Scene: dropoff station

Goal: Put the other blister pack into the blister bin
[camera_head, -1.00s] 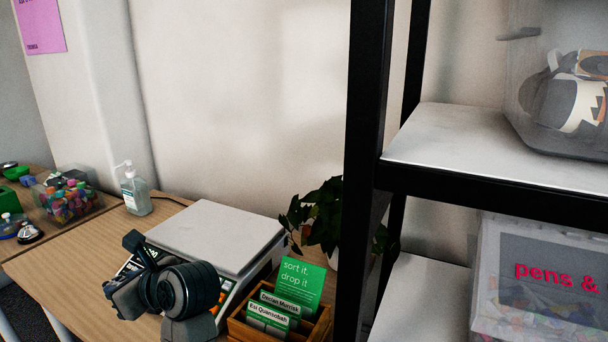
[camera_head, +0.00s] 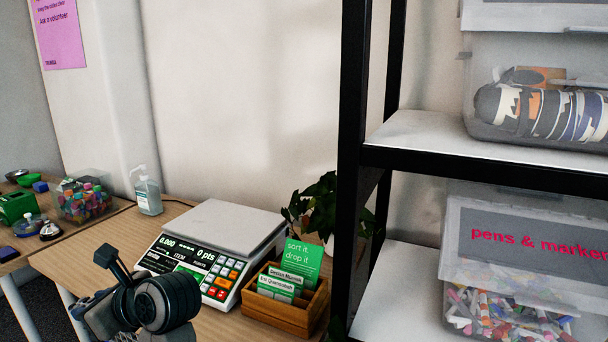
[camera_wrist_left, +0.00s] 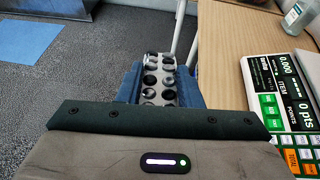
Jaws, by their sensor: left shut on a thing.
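A silvery blister pack (camera_wrist_left: 152,92) with two rows of dark round pockets shows in the left wrist view. My left gripper (camera_wrist_left: 159,80) is shut on it, with blue finger pads on both sides. The pack is held beside the wooden table's edge, with the floor behind it. In the head view, part of my left arm shows at the lower left in front of the scale, but the pack cannot be made out there. I cannot identify a blister bin in any view. My right gripper is not in view.
A scale (camera_head: 222,236) and a wooden card box (camera_head: 288,306) stand on the table. Left are a sanitizer bottle (camera_head: 148,192) and a tub of colourful pieces (camera_head: 82,200). A black-framed shelf (camera_head: 353,150) on the right holds clear bins, one labelled "pens & markers" (camera_head: 530,240).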

